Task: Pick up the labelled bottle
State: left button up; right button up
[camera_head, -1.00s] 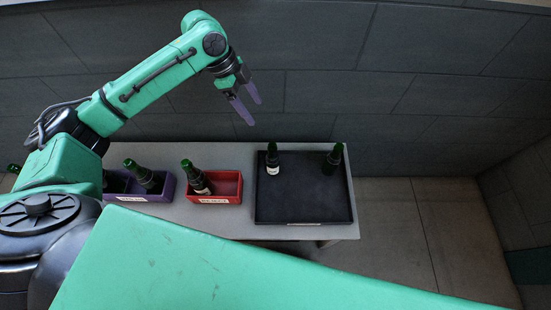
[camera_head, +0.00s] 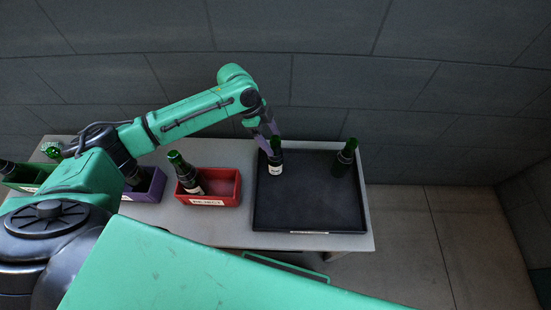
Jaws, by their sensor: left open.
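The labelled bottle (camera_head: 276,168), dark green with a white label, stands upright near the back left of the black tray (camera_head: 310,222). My left gripper (camera_head: 269,147), with purple fingers, is open and pointing down at this bottle's neck. The fingertips overlap the neck in the picture; I cannot tell whether they touch it. A second green bottle (camera_head: 344,158) stands at the tray's back right, with no white label visible. My right gripper is not in view.
A red box (camera_head: 222,188) left of the tray holds a labelled bottle (camera_head: 186,174). A purple box (camera_head: 152,187) and a green box (camera_head: 28,178), each with a bottle, are further left on the grey table (camera_head: 225,232). A dark wall (camera_head: 330,60) stands behind. The tray's front is clear.

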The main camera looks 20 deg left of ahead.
aim_at(279, 147)
pick_arm(q)
jog(key=x, duration=0.5)
jog(key=shift+w+d+f, duration=0.1)
jog(key=shift+d, duration=0.15)
grip_shut()
dwell(1.0)
